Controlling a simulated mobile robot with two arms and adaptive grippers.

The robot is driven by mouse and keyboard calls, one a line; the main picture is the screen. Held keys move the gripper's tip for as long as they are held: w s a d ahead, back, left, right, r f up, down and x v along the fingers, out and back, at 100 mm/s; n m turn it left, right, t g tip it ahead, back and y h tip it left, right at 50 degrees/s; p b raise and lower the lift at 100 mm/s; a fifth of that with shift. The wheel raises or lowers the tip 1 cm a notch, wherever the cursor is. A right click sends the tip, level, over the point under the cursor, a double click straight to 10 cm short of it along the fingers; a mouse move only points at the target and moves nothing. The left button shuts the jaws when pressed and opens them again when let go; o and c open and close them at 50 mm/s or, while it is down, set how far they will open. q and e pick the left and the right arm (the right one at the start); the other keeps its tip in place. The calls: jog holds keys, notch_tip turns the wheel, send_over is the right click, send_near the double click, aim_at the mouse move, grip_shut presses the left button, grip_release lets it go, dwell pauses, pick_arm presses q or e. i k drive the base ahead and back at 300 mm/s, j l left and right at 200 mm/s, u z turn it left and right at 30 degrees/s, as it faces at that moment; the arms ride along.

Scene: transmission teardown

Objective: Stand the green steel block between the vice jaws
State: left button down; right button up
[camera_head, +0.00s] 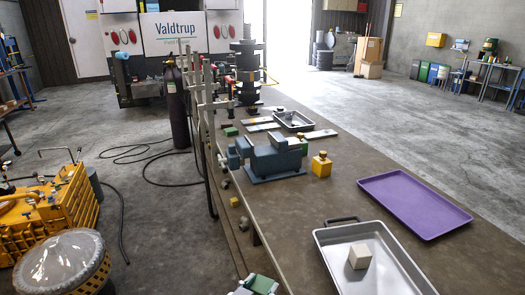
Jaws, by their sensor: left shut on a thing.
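The blue-grey vice (277,164) stands on the brown workbench, with an open gap between its jaws. My left gripper (255,286) shows only in part at the bottom edge, left of the grey tray. It is shut on a green block (264,283), which I take to be the green steel block; its lower part is cut off by the frame. The gripper and block are well short of the vice, at the near end of the bench. My right gripper is not in view.
A grey tray (402,272) holds a pale cube (360,256). A purple tray (413,203) lies farther right. Bare bench (290,215) lies in front of the vice.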

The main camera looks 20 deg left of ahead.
aim_at(264, 150)
jog(key=i+j, duration=0.15)
jog(key=j, duration=0.2)
jog(key=i+j, duration=0.15)
jog(key=j, duration=0.2)
jog(key=i+j, duration=0.15)
jog(key=j, duration=0.2)
jog(key=i+j, duration=0.15)
jog(key=j, duration=0.25)
jog(key=i+j, duration=0.1)
jog(key=j, duration=0.25)
